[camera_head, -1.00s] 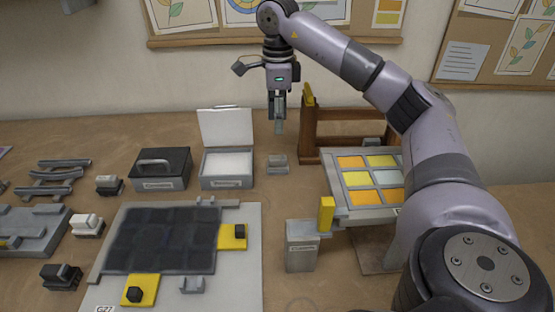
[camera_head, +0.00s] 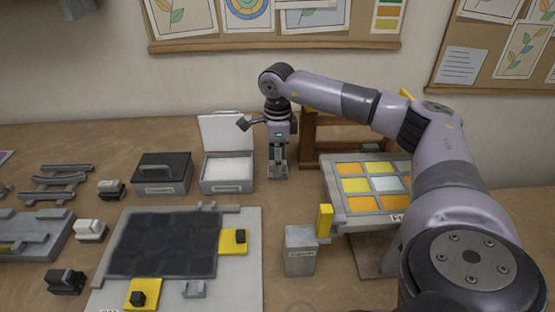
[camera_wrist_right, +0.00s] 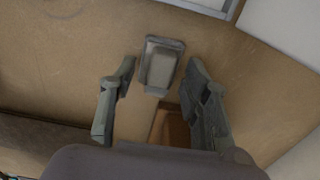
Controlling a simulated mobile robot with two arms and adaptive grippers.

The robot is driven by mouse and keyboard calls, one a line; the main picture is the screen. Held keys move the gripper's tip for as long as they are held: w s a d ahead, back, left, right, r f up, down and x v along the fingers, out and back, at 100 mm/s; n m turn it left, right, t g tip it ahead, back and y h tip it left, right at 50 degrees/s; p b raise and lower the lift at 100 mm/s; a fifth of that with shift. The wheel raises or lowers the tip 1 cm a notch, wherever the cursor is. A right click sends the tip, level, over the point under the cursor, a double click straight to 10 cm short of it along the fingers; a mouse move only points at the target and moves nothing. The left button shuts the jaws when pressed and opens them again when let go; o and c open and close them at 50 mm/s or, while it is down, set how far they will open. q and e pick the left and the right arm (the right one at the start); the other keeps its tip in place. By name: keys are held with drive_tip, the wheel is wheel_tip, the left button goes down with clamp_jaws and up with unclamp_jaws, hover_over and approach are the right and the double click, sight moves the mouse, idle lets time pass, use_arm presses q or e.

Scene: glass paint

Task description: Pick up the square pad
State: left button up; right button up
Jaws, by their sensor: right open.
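A small grey pad with a raised block-shaped grip (camera_wrist_right: 162,68) lies on the brown table. I take it to be the square pad, though its label is not readable. My right gripper (camera_head: 278,168) points down over it, behind the middle of the table, and largely hides it in the head view. In the right wrist view my right gripper (camera_wrist_right: 162,72) is open, with a finger on each side of the pad and a visible gap to both. My left gripper is not in view.
An open white-lidded box (camera_head: 227,187) stands just left of my right gripper, and a wooden rack (camera_head: 309,145) stands close on its right. A colored glass panel (camera_head: 370,185), a grey canister (camera_head: 300,262) and a dark gridded panel (camera_head: 165,243) are nearer. Similar small blocks (camera_head: 88,231) sit at left.

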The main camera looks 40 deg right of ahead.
drive_tip(key=shift+c, duration=0.4)
clamp_jaws()
drive_tip(key=shift+r, duration=0.15)
wheel_tip(320, 180, up, 20)
drive_tip(key=p, duration=0.2)
idle(0.5)
